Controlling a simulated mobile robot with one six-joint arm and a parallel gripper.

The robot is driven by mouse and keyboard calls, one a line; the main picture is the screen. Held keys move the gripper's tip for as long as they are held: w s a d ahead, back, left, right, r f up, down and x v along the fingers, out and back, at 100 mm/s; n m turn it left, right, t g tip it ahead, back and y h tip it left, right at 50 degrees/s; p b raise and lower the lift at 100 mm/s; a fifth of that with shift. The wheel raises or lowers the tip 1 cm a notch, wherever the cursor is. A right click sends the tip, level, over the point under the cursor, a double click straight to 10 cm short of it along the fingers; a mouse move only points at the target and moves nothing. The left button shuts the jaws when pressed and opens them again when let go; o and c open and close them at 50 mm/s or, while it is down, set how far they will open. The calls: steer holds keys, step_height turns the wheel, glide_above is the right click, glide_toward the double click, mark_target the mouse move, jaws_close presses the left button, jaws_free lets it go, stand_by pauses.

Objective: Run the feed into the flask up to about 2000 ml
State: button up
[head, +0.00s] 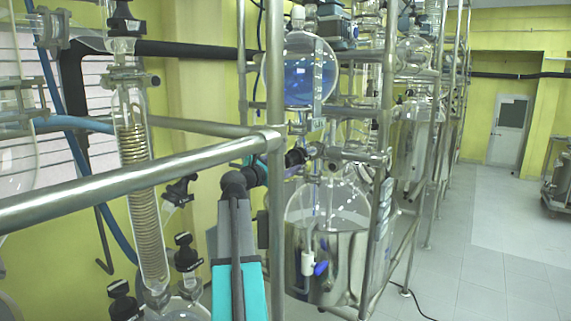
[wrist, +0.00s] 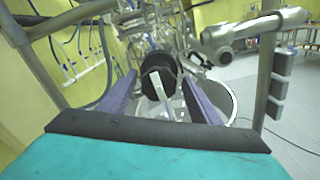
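The feed vessel (head: 311,76), a round glass bulb with blue liquid and a scale strip (head: 318,88), hangs upper middle in the head view. Below it the large clear flask (head: 325,203) sits in a steel bath (head: 345,262); I cannot make out its liquid level. A black valve knob (head: 295,157) lies between them, at the end of my gripper (head: 280,165). In the wrist view my gripper (wrist: 160,82) has its two purple fingers apart, one on each side of the black knob (wrist: 158,68). No clear contact shows.
A steel rail (head: 150,180) crosses the left foreground and joins an upright post (head: 276,120). A coiled glass condenser (head: 140,190) and black-capped glassware stand at left. A blue-handled valve (head: 320,268) is in front of the bath. The floor (head: 490,240) at right is open.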

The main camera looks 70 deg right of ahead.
steer(key=b+v, duration=0.5)
steer(key=v, duration=0.8)
steer(key=shift+a, duration=0.4)
steer(key=shift+w, duration=0.1)
stand_by(6.2)
